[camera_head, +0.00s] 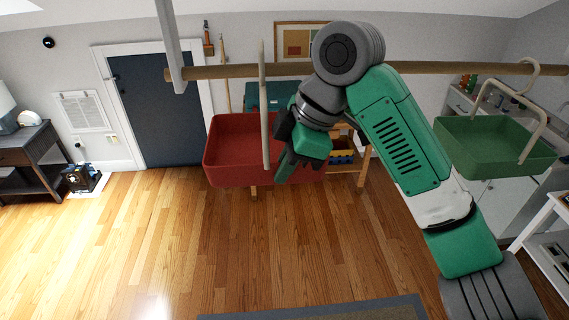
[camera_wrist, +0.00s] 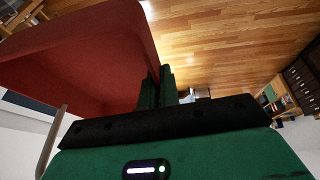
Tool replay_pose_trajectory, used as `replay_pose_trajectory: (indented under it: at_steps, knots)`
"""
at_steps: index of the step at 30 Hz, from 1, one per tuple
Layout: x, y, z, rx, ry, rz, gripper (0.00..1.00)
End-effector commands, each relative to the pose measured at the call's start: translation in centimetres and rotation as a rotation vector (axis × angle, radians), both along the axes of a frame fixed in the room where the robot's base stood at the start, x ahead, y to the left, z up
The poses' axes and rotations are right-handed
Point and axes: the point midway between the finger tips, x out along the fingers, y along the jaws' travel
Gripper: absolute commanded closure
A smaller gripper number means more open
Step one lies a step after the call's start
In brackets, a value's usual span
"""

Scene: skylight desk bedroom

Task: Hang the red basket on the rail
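The red basket (camera_head: 225,150) is in the middle of the head view, in front of a wooden stand. Its pale upright handle (camera_head: 264,105) crosses the rail (camera_head: 440,68) in the picture, and its top shows above the rail. I cannot tell whether it touches or hooks the rail. My gripper (camera_head: 285,165) is at the basket's right side, pointing down. In the wrist view, the red basket (camera_wrist: 90,50) fills the upper left, and its wall runs in between my close-set green fingers (camera_wrist: 158,90). A pale rod, likely the handle, shows at lower left.
A green basket (camera_head: 495,145) hangs from the rail's right part by its pale hooked handle. A grey bracket (camera_head: 170,45) holds the rail's left end. A white counter (camera_head: 500,195) stands at right, a dark side table (camera_head: 35,155) at left.

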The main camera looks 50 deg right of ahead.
Motion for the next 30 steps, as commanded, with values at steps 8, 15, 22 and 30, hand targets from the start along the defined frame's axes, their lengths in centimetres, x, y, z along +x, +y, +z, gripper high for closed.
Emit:
replay_pose_trajectory:
  at_steps: [8,15,22,30]
  knots:
    - [0.0,0.0,-1.1,0.001,0.000,0.001,1.00]
    - [0.0,0.0,-2.0,0.001,0.000,0.000,1.00]
    - [0.0,0.0,-2.3,0.000,0.000,0.000,1.00]
    - [0.0,0.0,-2.3,0.001,0.001,0.000,0.71]
